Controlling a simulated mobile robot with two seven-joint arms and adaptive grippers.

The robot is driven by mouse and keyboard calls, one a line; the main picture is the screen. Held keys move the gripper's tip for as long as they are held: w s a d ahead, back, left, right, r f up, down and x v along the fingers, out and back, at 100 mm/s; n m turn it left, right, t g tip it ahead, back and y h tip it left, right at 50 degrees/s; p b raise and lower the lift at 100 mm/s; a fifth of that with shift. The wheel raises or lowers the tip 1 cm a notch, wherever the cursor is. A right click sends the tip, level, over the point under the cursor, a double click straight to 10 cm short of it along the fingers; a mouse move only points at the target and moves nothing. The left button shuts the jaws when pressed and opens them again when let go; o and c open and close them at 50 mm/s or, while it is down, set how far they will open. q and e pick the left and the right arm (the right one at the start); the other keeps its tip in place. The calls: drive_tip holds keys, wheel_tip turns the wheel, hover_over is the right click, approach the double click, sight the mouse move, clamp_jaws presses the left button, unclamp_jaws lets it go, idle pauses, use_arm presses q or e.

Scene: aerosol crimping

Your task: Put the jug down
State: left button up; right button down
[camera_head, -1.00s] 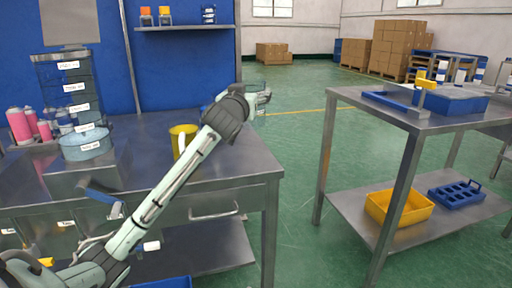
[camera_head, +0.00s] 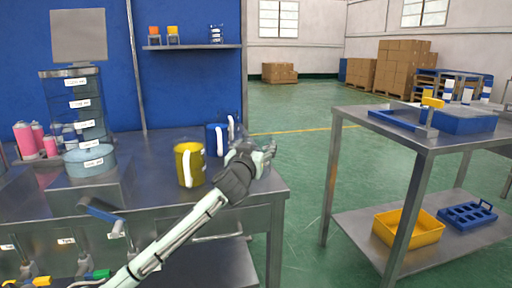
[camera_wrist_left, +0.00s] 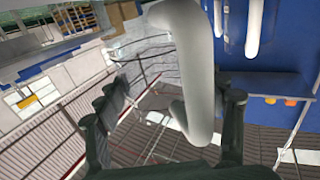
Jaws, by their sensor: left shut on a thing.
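My left gripper (camera_head: 262,158) is at the right end of the steel workbench, near its edge. In the left wrist view its fingers (camera_wrist_left: 165,125) are closed around a thick white handle (camera_wrist_left: 195,70). A see-through jug body (camera_wrist_left: 145,50) shows beside this handle; its outline is faint, and I cannot tell whether its base touches the bench. A yellow jug (camera_head: 187,168) with a white handle stands on the bench left of the gripper. A blue jug (camera_head: 211,140) stands behind it, near the gripper. My right gripper is not in view.
The workbench (camera_head: 150,190) carries a stack of labelled blue containers (camera_head: 88,120) and pink cans (camera_head: 28,140) at the left. A second steel table (camera_head: 400,128) stands right across a floor gap, with a yellow bin (camera_head: 409,232) on its lower shelf.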

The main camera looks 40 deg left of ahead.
use_arm(q)
drive_tip(key=o, duration=1.3)
drive_tip(key=shift+f, duration=0.1)
drive_tip(key=o, duration=0.4)
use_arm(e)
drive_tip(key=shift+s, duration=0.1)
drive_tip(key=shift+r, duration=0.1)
use_arm(q)
drive_tip(key=shift+s+d, duration=0.1)
drive_tip(key=shift+s, duration=0.05)
drive_tip(key=v, duration=0.3)
drive_tip(key=b+v, duration=0.1)
drive_tip(key=v, duration=0.6)
drive_tip(key=shift+s+d, duration=0.15)
drive_tip(key=shift+s, duration=0.1)
drive_tip(key=shift+s+d+r, duration=0.2)
drive_tip(key=shift+s, duration=0.3)
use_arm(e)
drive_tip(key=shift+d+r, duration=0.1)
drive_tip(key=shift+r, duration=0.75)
